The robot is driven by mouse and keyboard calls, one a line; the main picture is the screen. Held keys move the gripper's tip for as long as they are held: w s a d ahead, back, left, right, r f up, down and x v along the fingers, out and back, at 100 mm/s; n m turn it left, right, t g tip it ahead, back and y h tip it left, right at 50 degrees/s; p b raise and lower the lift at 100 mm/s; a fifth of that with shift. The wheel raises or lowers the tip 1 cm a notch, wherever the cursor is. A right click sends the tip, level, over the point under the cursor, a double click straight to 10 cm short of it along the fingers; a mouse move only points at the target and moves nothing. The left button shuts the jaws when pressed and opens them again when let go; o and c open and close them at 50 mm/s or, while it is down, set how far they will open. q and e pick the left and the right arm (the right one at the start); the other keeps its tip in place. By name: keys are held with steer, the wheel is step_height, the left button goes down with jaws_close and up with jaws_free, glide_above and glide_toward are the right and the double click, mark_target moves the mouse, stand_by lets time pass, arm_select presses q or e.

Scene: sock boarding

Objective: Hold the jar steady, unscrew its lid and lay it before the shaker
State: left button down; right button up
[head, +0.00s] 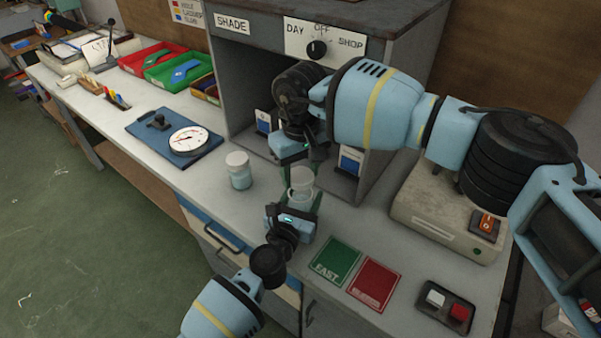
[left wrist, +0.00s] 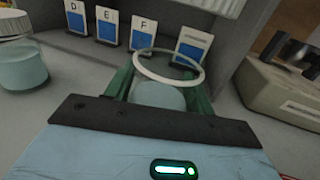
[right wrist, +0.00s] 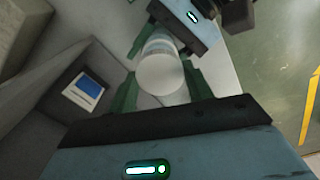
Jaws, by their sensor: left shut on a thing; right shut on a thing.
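The jar (left wrist: 160,94), pale and clear with an open round rim, stands between the green fingers of my left gripper (head: 296,209), which is shut on its body. It also shows in the head view (head: 300,196). My right gripper (right wrist: 160,98), above it, is shut on the white lid (right wrist: 160,74). The lid's ribbed edge shows at the top of the left wrist view (left wrist: 215,5), above and apart from the open rim. A beige box with an orange switch (head: 425,212), possibly the shaker, stands at the right; no label confirms it.
A second, white-lidded jar (head: 239,172) stands left of my grippers. The shade booth (head: 233,80) is close behind. A green card (head: 337,261), a red card (head: 374,285) and a button tray (head: 446,307) lie at the front right. A dial gauge (head: 188,140) lies left.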

mark_target(300, 175)
steer(key=shift+r, duration=1.5)
arm_select(q)
steer(key=shift+c, duration=2.3)
jaws_free()
steer(key=shift+s, duration=0.1)
steer(key=shift+s+a, duration=0.1)
steer(key=shift+s, duration=0.15)
arm_select(e)
steer(key=shift+r, duration=0.2)
arm_select(q)
steer(key=p+v, duration=0.1)
steer(key=v, duration=0.9)
steer(key=shift+s, duration=0.1)
arm_select(e)
step_height(300, 175, up, 3)
arm_select(q)
steer(key=shift+s+a, duration=0.25)
steer(key=shift+s, duration=0.25)
